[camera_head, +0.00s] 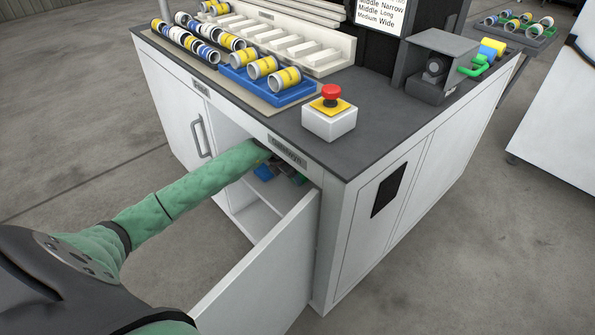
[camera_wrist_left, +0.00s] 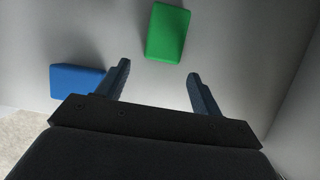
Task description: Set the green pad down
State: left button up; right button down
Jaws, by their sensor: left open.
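The green pad (camera_wrist_left: 167,33) lies on a pale surface inside the cabinet, just beyond my left fingertips in the left wrist view. My left gripper (camera_wrist_left: 158,71) is open, with its two dark fingers apart and nothing between them. The pad appears clear of both fingers. In the head view my left arm reaches through the open cabinet door, and the gripper is mostly hidden under the worktop edge. My right gripper is in neither view.
A blue pad (camera_wrist_left: 77,81) lies left of the gripper; cabinet walls close in at the sides. The open cabinet door (camera_head: 262,275) stands right of my arm. On the worktop (camera_head: 375,125) are a red emergency button (camera_head: 331,93) and a blue tray (camera_head: 290,95) of yellow-banded cylinders.

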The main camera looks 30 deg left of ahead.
pick_arm(q)
jog(key=s+a, duration=0.1)
jog(key=s, duration=0.4)
jog(key=s+a, duration=0.1)
jog(key=s, duration=0.1)
jog(key=shift+s+a, duration=0.3)
